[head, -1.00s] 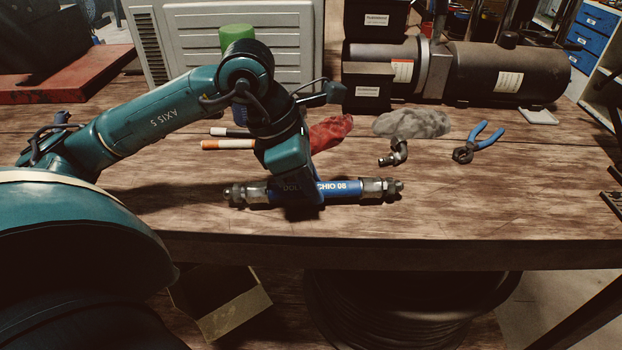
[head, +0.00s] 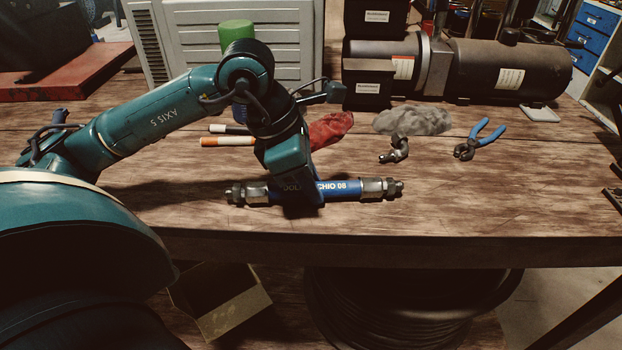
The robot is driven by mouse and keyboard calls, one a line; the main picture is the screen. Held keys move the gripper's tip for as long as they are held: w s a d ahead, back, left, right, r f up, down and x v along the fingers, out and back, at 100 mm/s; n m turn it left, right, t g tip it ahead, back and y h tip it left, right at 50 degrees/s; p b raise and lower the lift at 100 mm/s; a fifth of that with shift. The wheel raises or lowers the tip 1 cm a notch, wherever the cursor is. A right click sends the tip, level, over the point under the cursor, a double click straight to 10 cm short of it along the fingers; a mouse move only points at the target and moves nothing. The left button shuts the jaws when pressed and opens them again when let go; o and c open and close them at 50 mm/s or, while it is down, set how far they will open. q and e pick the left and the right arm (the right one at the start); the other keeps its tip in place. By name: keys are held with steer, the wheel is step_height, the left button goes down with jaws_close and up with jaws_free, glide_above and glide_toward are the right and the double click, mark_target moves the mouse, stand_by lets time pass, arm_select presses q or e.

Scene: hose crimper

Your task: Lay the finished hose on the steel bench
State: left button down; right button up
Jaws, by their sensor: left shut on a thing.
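The finished hose (head: 345,189) is a short blue length with white lettering and a metal fitting at each end. It lies level, left to right, near the front edge of a wood-topped workbench (head: 480,205). My left gripper (head: 303,198) reaches down over its middle and is shut on it; the fingers hide part of the blue. A dark shadow lies close under the hose, and I cannot tell whether it touches the wood. I see no bare steel bench top in this view. My right gripper is not in view.
Behind the hose are two markers (head: 228,142), a red rag (head: 331,129), a grey rag (head: 412,121), an elbow fitting (head: 394,150) and blue-handled pliers (head: 488,137). A dark motor unit (head: 480,68) stands at the back. The wood right of the hose is clear.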

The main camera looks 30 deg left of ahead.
arm_select(q)
steer(key=shift+f, duration=0.15)
steer(key=c, duration=1.2)
jaws_free()
steer(key=shift+o, duration=0.2)
steer(key=shift+f, duration=0.1)
steer(key=v, duration=1.3)
steer(key=shift+p, duration=0.35)
